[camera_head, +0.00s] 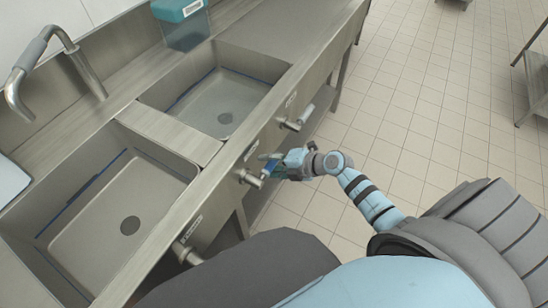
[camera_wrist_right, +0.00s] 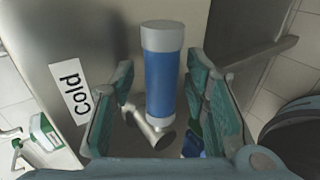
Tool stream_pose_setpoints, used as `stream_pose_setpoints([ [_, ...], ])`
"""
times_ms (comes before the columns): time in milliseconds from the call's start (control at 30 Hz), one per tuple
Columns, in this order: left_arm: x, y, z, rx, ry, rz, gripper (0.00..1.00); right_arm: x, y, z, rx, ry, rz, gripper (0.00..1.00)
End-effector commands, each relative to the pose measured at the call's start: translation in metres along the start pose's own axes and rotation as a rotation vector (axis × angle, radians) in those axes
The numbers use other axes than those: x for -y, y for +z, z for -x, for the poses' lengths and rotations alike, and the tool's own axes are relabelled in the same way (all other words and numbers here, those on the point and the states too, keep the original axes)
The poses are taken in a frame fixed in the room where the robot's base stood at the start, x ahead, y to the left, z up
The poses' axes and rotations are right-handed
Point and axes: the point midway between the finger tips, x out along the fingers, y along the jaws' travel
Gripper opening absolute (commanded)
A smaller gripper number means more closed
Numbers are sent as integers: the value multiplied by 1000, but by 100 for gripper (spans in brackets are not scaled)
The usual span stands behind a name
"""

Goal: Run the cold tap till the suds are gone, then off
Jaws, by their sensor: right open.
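The cold tap's blue handle with a grey end (camera_wrist_right: 160,85) stands out from the steel front, beside a white "cold" label (camera_wrist_right: 70,90). My right gripper (camera_wrist_right: 160,110) is open, with one finger on each side of the handle; I cannot tell whether either finger touches it. In the head view my right gripper (camera_head: 268,169) is at the middle tap (camera_head: 247,178) on the sink front and partly hides it. The near basin (camera_head: 100,215) and the far basin (camera_head: 205,105) each show a dark drain; I see no suds or running water. My left gripper is out of view.
A bent steel spout (camera_head: 14,95) rises behind the near basin. Other taps sit on the front at the near end (camera_head: 187,254) and farther along (camera_head: 292,124). A teal container (camera_head: 185,25) stands behind the far basin. Tiled floor (camera_head: 420,110) is open to the right.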

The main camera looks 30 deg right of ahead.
Motion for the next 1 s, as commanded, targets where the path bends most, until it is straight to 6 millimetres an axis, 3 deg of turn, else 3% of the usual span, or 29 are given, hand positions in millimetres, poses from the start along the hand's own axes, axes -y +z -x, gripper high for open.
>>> stream_pose_setpoints([
  [167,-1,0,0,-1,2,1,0,1,0,27,0,-4,6,42],
  [400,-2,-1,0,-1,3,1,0,2,0,94,0,-7,7,42],
  [500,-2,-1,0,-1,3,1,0,1,0,111,0,-4,5,42],
  [633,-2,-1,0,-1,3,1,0,0,0,119,-1,-1,2,42],
  [1000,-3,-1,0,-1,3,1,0,0,0,119,0,0,1,42],
])
